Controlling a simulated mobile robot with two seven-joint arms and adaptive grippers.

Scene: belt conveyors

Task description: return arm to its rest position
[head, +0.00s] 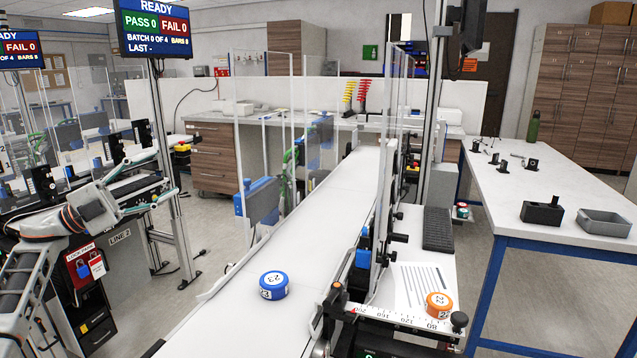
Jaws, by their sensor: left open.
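My left arm reaches in from the left edge, and its gripper (160,180) is open and empty. It is held in the air left of the near conveyor belt (215,322), apart from it. A blue round puck (273,285) marked 23 lies on the belt. An orange round puck (438,305) marked 22 sits on the ruled side plate at the right of the belt. My right gripper is not in view.
A screen (153,27) above the left gripper reads READY, PASS 0, FAIL 0. Clear guard panels (262,115) and posts line the belt. A white table (560,185) with blue legs stands right. A red-tagged cabinet (88,290) is below the left arm.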

